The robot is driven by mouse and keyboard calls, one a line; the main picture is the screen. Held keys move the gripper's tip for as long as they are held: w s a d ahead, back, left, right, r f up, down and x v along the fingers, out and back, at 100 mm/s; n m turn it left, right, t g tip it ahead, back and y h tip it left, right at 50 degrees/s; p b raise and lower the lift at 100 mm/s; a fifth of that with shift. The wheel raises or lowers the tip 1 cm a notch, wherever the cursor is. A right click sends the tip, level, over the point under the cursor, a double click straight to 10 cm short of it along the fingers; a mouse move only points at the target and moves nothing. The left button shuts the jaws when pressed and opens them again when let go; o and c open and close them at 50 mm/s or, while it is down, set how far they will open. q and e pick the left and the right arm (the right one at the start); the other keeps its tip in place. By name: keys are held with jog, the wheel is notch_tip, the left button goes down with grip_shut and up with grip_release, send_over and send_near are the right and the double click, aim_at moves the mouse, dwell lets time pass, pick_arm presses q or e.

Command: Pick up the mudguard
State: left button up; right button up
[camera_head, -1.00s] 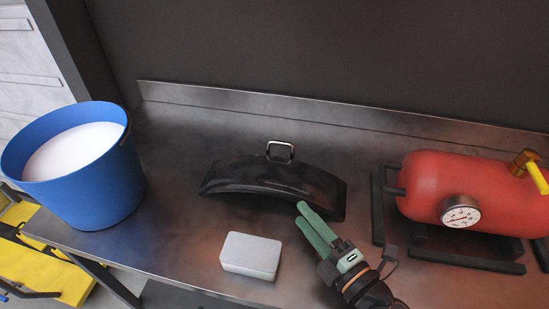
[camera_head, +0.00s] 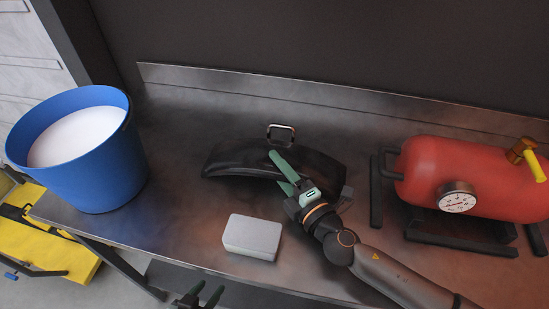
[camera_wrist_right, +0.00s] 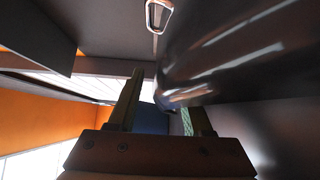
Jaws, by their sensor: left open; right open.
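The mudguard (camera_head: 232,160) is a black curved piece lying on the metal bench, with a metal loop handle (camera_head: 281,135) standing up at its top. My right gripper (camera_head: 279,172) is open, with green fingers over the mudguard's front side, just below the handle in the head view. In the right wrist view the glossy mudguard (camera_wrist_right: 235,50) is close at the right, and the handle (camera_wrist_right: 158,14) shows at the top. The right gripper's fingers (camera_wrist_right: 163,108) are apart there; whether they touch the mudguard I cannot tell. My left gripper (camera_head: 202,294) is open and empty at the bottom edge, below the bench front.
A blue bucket (camera_head: 75,175) with white contents stands at the bench's left. A light grey block (camera_head: 252,237) lies in front of the mudguard. A red tank (camera_head: 470,175) with a gauge and yellow-handled valve sits at the right. A low backsplash (camera_head: 340,108) runs along the back.

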jog(key=shift+x, duration=1.1)
grip_shut()
dwell(0.5)
jog(key=shift+r, duration=0.1)
